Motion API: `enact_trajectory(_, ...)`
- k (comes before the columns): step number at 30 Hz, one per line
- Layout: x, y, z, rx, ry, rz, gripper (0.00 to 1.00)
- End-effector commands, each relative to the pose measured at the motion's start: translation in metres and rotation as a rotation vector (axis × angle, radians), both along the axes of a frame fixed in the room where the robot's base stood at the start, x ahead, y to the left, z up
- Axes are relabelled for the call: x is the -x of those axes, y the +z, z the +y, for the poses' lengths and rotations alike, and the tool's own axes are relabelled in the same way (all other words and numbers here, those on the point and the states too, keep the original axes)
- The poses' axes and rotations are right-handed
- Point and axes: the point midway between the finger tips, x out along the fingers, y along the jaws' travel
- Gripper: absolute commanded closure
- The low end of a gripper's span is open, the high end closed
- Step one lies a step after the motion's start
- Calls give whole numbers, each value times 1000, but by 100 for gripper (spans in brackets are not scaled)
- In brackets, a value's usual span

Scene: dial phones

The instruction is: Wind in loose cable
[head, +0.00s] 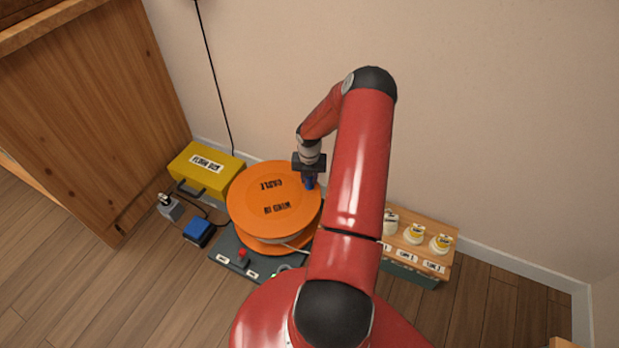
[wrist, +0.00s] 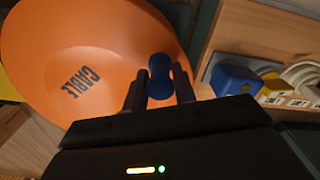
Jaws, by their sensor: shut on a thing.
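An orange cable reel (head: 268,198) with the words "CABLE" and "WIND IN" on its top stands on a dark base plate (head: 232,252) against the wall. A pale cable (head: 297,248) shows at the reel's lower right edge. My gripper (head: 309,181) is at the reel's right rim, shut on the blue crank knob (head: 310,185). In the wrist view the knob (wrist: 159,75) sits between the two fingers, with the orange reel (wrist: 85,50) behind it. My arm hides part of the floor right of the reel.
A yellow labelled box (head: 206,170), a blue block (head: 198,231) and a grey plug piece (head: 170,207) lie left of the reel. A wooden shelf (head: 425,251) with white and yellow items stands at right.

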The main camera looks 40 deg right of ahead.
Motion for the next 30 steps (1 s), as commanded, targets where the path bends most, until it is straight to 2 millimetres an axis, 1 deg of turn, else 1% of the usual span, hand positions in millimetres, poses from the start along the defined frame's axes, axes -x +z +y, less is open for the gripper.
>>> enact_trajectory(8, -2, 1, 0, 1, -3, -6, 100)
enact_trajectory(9, -2, 1, 0, 1, -3, -6, 72)
enact_trajectory(12, -2, 1, 0, 1, -2, -5, 59)
enact_trajectory(19, -1, 0, 0, 0, -1, -3, 58)
enact_trajectory(22, -1, 3, 0, 1, -2, -4, 58)
enact_trajectory(26, -1, 20, -1, 2, -2, -5, 58)
enact_trajectory(30, -2, 45, -1, 3, -2, -6, 58)
